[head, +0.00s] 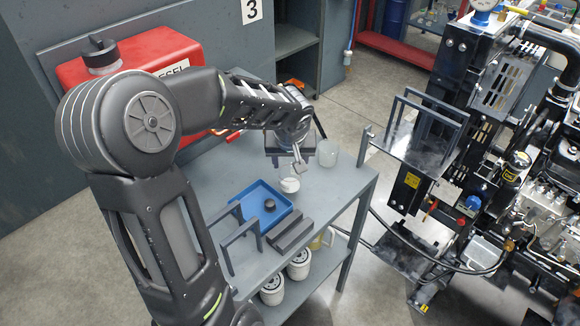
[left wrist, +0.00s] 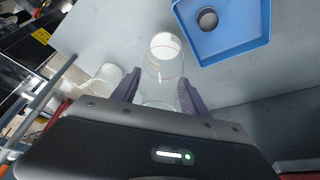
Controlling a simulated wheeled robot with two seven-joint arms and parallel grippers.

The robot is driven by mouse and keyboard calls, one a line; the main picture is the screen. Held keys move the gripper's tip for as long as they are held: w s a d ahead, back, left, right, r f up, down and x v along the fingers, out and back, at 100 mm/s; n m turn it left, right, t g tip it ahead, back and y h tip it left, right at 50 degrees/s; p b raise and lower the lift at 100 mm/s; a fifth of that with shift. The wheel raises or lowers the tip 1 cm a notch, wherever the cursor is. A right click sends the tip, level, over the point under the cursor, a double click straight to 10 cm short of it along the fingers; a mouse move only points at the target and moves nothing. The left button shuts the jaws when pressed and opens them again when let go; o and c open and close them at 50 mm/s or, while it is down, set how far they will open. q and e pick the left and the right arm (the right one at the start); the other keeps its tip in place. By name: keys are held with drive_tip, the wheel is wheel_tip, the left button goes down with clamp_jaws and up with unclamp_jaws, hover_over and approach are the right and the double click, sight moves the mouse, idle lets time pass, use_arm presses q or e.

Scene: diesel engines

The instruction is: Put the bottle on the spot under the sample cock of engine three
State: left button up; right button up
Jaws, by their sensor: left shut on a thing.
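My left gripper (head: 298,165) is over the grey table and shut on a clear bottle. In the left wrist view the bottle (left wrist: 164,62) shows between the two dark fingers (left wrist: 160,92), with a pale round end away from the palm. In the head view its whitish part (head: 289,185) shows just below the gripper. I cannot tell whether it touches the table. The engine (head: 515,120) stands at the right, with a grey shelf plate (head: 425,150) on its near side. I cannot make out the sample cock or the spot. My right gripper is not in view.
On the table (head: 225,165) are a blue tray (head: 243,196) holding a black cap (head: 270,205), a clear jar (head: 327,153), dark blocks (head: 290,236) and a red can (head: 135,65). White filters (head: 272,290) sit on the shelf below. A floor gap separates table and engine.

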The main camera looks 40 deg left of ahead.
use_arm(q)
wheel_tip(320, 180, down, 3)
drive_tip(key=shift+r, duration=0.2)
drive_tip(key=shift+f+b, duration=0.2)
drive_tip(key=shift+b, duration=0.1)
drive_tip(key=o, duration=1.4)
drive_tip(key=shift+r, duration=0.1)
drive_tip(key=shift+r+p, duration=0.25)
drive_tip(key=shift+p, duration=0.2)
drive_tip(key=shift+r, duration=0.25)
drive_tip(key=b+v, duration=0.1)
drive_tip(key=v, duration=1)
drive_tip(key=shift+s+b, duration=0.15)
drive_tip(key=shift+b, duration=0.25)
